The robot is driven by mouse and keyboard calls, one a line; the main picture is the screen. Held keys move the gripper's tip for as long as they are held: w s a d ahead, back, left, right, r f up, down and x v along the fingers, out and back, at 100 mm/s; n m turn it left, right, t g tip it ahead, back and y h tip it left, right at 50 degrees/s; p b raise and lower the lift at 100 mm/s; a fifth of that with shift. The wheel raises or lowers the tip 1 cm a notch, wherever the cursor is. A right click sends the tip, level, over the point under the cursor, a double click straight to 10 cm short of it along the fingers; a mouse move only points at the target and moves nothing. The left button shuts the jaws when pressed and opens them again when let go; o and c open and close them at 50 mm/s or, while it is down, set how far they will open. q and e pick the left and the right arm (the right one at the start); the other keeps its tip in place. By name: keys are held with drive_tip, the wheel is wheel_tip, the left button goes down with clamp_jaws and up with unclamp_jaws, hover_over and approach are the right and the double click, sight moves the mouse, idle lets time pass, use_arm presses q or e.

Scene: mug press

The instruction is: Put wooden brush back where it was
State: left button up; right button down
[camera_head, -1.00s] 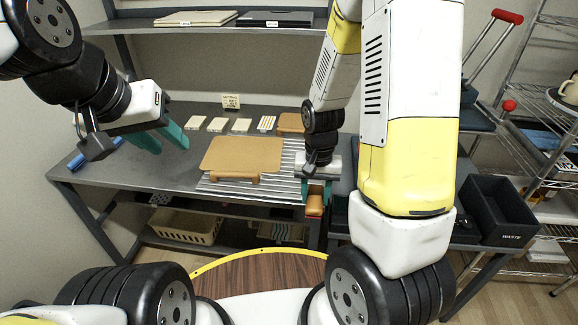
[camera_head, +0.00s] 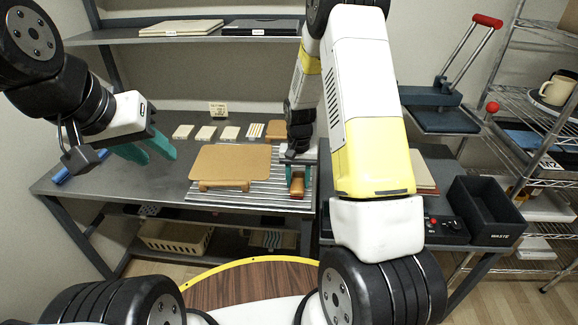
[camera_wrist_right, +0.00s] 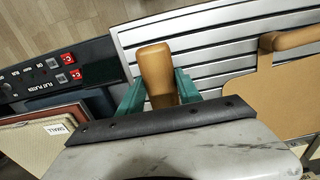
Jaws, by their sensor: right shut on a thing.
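The wooden brush shows as a brown wooden handle (camera_head: 297,186) in the head view. It also fills the middle of the right wrist view (camera_wrist_right: 155,72), pointing up between two teal fingers. My right gripper (camera_head: 296,178) is shut on it, over the right end of the slatted metal mat (camera_head: 270,198). The brush's lower end is hidden, so I cannot tell whether it touches the mat. My left gripper (camera_head: 146,150) is open and empty above the left part of the table, its teal fingers apart.
A tan board (camera_head: 231,163) with a wooden handle lies on the mat, left of the brush. Pale tiles (camera_head: 205,132) and a small brown block (camera_head: 276,130) stand behind. At the right are a press (camera_head: 440,112), a control box (camera_head: 440,225) and a black waste bin (camera_head: 487,210).

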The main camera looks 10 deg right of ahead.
sight(298, 181)
drive_tip(key=shift+f, duration=0.25)
drive_tip(key=c, duration=0.8)
unclamp_jaws()
drive_tip(key=shift+r, duration=0.1)
wheel_tip(298, 181, up, 12)
drive_tip(key=s+r+n+t+y, duration=0.1)
drive_tip(key=s+r+t, duration=0.1)
drive_tip(key=s+r, duration=0.5)
drive_tip(key=s+r+n+t+y, duration=0.1)
drive_tip(key=s+r, duration=0.3)
drive_tip(key=r, duration=0.4)
drive_tip(key=shift+s+a+r+n+t, duration=0.35)
drive_tip(key=shift+s+r+t, duration=0.35)
drive_tip(key=shift+s, duration=1.5)
drive_tip(key=shift+s+a+r+n+t, duration=0.35)
drive_tip(key=shift+s+r, duration=0.65)
drive_tip(key=shift+s, duration=1.25)
drive_tip(key=shift+s+a+r+n+t, duration=0.2)
drive_tip(key=shift+s+a+r+t, duration=0.5)
drive_tip(key=shift+s, duration=1.5)
drive_tip(key=shift+d+r, duration=0.15)
drive_tip(key=shift+d, duration=0.15)
